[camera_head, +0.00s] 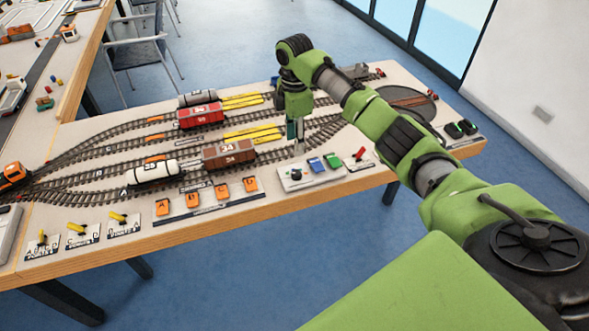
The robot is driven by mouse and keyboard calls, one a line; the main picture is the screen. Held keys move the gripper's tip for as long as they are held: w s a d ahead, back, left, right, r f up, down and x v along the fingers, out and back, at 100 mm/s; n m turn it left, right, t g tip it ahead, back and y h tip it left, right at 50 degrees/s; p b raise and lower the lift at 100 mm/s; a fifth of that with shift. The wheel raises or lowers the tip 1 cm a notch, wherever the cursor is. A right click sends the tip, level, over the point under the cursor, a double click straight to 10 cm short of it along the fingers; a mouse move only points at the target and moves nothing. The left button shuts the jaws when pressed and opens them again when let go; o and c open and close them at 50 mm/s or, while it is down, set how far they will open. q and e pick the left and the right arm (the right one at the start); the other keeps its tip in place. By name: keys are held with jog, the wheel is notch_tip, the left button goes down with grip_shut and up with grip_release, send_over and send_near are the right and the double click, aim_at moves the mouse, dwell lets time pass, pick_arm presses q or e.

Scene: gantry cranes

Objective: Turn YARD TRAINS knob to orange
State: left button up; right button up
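A white control panel (312,178) lies near the front edge of the layout table. It carries a small dark round knob (296,174), a blue block (317,165) and a green block (332,161). I cannot read the panel's lettering, so I cannot tell whether this is the YARD TRAINS knob or which way it points. My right gripper (297,142) points down just behind the panel's left part, seemingly above and apart from the knob. Its fingers are too small and overlapped to show whether they are open. My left gripper is not in view.
Behind stand tracks with a brown wagon (229,154), a white tank wagon (156,172) and a red wagon (200,116). A red lever (360,154) is right of the panel. Orange blocks (193,199) and yellow levers (118,218) line the front edge leftwards.

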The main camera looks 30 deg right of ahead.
aim_at(297, 173)
jog(key=f, duration=0.4)
jog(key=f+p, duration=0.1)
jog(key=f, duration=0.8)
jog(key=shift+d, duration=0.35)
jog(key=c, duration=1.1)
